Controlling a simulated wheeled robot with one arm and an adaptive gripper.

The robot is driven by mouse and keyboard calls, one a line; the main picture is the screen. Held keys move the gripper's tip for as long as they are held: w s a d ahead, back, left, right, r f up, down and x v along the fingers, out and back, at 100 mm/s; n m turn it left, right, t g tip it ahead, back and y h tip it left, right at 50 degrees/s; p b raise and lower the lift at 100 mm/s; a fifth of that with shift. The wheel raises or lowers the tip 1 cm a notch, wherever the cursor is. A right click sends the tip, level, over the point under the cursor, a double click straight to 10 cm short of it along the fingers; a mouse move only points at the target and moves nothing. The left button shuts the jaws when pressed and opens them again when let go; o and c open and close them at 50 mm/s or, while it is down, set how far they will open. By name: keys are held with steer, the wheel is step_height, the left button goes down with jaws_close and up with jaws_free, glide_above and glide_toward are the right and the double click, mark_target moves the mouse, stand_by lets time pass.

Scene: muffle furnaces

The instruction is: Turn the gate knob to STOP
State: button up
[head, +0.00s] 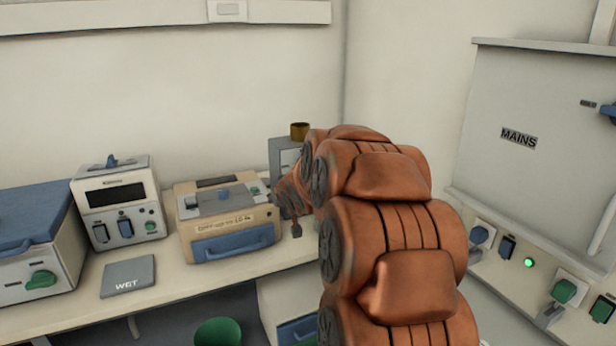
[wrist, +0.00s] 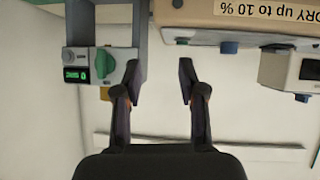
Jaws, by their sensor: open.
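In the wrist view, which is upside down, a green knob (wrist: 105,63) sits on a grey unit's front panel (wrist: 121,70), next to a small lit display (wrist: 75,75). I cannot read a gate or STOP label on it. My gripper (wrist: 160,78) is open and empty, its fingers to the right of the knob in that view and apart from it. My arm hides most of the unit's front there.
A beige box (head: 230,247) with a blue handle stands left of my gripper, then a white meter (head: 118,199) and a blue-lidded box (head: 31,222) with a green knob (head: 41,279). A WET pad (head: 128,277) lies on the bench. A MAINS cabinet (head: 518,138) is on the right wall.

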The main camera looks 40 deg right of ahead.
steer(key=w+d+t+b, duration=0.2)
steer(key=d+t+b, duration=0.3)
steer(key=d, duration=1.2)
steer(key=w+d+t+p, duration=0.1)
steer(key=w+d, duration=0.1)
steer(key=w, duration=0.5)
steer(key=shift+w+d+h+p, duration=0.15)
steer(key=shift+h+p, duration=0.15)
steer(key=shift+p, duration=0.1)
steer(key=shift+c, duration=0.2)
jaws_close()
